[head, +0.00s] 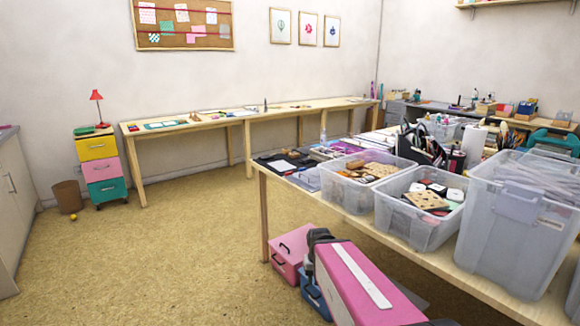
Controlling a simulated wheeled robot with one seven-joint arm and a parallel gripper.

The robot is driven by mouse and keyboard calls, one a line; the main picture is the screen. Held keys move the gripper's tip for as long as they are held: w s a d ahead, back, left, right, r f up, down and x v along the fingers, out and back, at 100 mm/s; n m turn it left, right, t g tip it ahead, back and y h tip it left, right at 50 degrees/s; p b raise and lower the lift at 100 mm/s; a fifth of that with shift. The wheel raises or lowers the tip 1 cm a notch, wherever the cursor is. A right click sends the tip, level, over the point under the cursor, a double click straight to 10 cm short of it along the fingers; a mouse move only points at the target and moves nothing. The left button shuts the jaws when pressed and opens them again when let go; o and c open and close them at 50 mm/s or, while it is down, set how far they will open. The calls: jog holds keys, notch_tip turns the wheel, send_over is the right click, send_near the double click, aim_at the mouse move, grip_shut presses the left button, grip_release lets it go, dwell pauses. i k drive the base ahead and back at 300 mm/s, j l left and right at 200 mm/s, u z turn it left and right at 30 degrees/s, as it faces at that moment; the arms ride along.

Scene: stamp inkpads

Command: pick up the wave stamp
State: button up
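I cannot pick out the wave stamp in the head view; no wave design is readable at this size. A clear plastic bin (345,195) on the near table holds wooden pieces (381,169) and other small items. A second clear bin (400,228) to its right holds a holed wooden block (426,200) and several small dark, white and red pads or stamps. The bin walls partly hide their contents. My gripper's fingers do not show. A pink and dark form at the bottom centre may be part of my arm.
The near table (468,284) also carries a large clear bin (515,240) at right and dark trays (277,163) at its far-left end. A pink box (289,252) and a blue one stand on the floor beside it. Open floor (150,250) lies to the left.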

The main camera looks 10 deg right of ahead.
aim_at(295, 155)
jog(key=k, duration=0.3)
jog(key=k+j+z, duration=0.1)
jog(key=z, duration=0.65)
jog(key=i+j+z, duration=0.15)
jog(key=j+z, duration=0.35)
jog(key=j, duration=0.4)
jog(key=j+z, duration=0.45)
jog(key=j, duration=0.45)
jog(key=j+z, duration=0.1)
jog(key=j, duration=0.6)
jog(key=k+j, duration=0.1)
jog(key=j, duration=0.55)
jog(key=k+j+z, duration=0.15)
jog(key=j, duration=1.25)
jog(key=k+z, duration=0.05)
